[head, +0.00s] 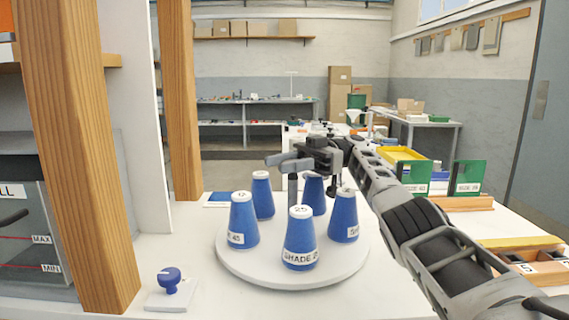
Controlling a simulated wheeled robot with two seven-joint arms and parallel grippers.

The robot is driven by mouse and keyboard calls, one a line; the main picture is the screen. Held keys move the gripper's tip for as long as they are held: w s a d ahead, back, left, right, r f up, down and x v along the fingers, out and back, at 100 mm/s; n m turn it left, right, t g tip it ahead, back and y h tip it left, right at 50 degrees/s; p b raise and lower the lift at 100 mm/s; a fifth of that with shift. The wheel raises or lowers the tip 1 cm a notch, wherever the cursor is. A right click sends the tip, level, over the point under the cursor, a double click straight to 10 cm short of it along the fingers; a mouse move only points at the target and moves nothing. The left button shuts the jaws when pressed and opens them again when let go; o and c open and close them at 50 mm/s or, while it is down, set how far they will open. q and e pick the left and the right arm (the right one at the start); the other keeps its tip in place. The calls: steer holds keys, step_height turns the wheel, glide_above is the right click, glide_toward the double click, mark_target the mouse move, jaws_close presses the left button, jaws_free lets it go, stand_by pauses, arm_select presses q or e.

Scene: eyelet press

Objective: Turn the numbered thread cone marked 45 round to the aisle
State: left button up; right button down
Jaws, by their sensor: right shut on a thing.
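A round white turntable (235,262) carries several blue thread cones around a grey central post (292,192). The front-left cone (244,222) has a side label that seems to end in 45, though the print is small and partly turned away. The front cone (299,240) reads SHADE with a cut-off number. The right cone (344,218) shows part of a label. The back-left cone (262,196) and back-right cone (314,195) show no readable label. My right gripper (289,163) is shut on the top of the post, above the cones. My left gripper is out of view.
A blue-knobbed stamp (169,283) stands at the front left of the white table. Wooden posts (86,150) rise on the left. Green boxes (468,177), a yellow tray (402,154) and a wooden rack (525,262) lie to the right, beyond my right arm.

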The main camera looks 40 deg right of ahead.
steer(key=c, duration=0.9)
jaws_free()
steer(key=shift+r, duration=0.4)
step_height(320, 180, up, 3)
steer(key=shift+f+p, duration=0.1)
steer(key=shift+p, duration=0.25)
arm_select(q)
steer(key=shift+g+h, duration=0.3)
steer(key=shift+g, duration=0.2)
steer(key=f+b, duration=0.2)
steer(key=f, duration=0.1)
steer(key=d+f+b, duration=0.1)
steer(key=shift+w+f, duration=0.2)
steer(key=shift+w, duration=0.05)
arm_select(e)
steer(key=s+a+r, duration=0.2)
steer(key=s+r, duration=0.1)
steer(key=s+a+r, duration=0.3)
steer(key=s, duration=0.1)
steer(key=s+a+r, duration=0.3)
steer(key=s, duration=0.1)
steer(key=shift+s+a+r, duration=0.15)
steer(key=shift+a+r, duration=0.05)
